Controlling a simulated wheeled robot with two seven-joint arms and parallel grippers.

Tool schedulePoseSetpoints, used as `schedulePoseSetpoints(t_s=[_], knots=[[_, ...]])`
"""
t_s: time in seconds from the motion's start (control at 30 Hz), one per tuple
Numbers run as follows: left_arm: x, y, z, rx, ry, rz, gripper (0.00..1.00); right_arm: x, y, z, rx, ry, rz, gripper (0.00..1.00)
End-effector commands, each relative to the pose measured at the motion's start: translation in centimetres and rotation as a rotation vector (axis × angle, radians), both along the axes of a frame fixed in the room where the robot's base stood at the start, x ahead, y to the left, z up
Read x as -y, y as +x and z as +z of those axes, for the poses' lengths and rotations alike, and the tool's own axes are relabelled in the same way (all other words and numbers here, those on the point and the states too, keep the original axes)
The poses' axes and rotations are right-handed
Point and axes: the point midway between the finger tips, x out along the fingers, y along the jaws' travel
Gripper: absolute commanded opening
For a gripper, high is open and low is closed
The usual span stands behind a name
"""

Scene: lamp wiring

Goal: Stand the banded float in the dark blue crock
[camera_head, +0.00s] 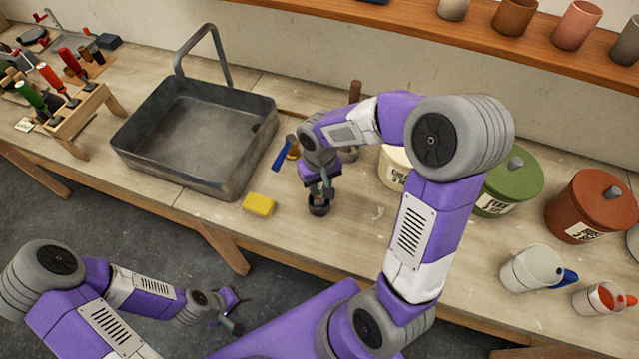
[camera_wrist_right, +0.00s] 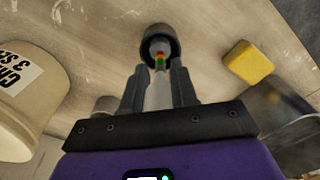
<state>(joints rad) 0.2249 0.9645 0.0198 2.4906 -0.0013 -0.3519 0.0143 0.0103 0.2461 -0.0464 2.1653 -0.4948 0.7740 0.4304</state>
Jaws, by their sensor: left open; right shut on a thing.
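The banded float (camera_wrist_right: 160,66) is a pale rod with green and orange bands. My right gripper (camera_wrist_right: 160,85) is shut on it, pointing down at the worktable. The float's far end overlaps the mouth of a small dark crock (camera_wrist_right: 150,34); I cannot tell how deep it reaches. In the head view the crock (camera_head: 319,208) looks near-black and stands right under my right gripper (camera_head: 321,190). My left gripper (camera_head: 234,313) is open and empty, low in front of the table over the floor.
A yellow sponge (camera_head: 259,204) lies left of the crock, beside a grey metal basin (camera_head: 190,135). A blue-handled tool (camera_head: 284,153) is close to my right wrist. Cream (camera_head: 393,168), green (camera_head: 508,184) and rust (camera_head: 590,207) lidded crocks stand to the right.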

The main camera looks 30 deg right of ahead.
Motion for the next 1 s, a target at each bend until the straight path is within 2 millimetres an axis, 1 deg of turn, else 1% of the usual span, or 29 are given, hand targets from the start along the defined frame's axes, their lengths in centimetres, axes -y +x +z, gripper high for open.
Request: schedulePoseSetpoints(t_s=[0.37, 0.93, 0.97, 1.0], knots=[[0.0, 0.0, -0.1, 0.000, 0.000, 0.000, 0.52, 0.0, 0.0, -0.1, 0.001, 0.000, 0.000, 0.00], [0.0, 0.0, -1.1, 0.000, 0.000, 0.000, 0.52, 0.0, 0.0, -1.3, 0.000, 0.000, 0.000, 0.00], [0.0, 0.0, -1.1, 0.000, 0.000, 0.000, 0.52, 0.0, 0.0, -1.3, 0.000, 0.000, 0.000, 0.29], [0.0, 0.0, -1.1, 0.000, 0.000, 0.000, 0.52, 0.0, 0.0, -1.2, 0.000, 0.000, 0.000, 0.35]])
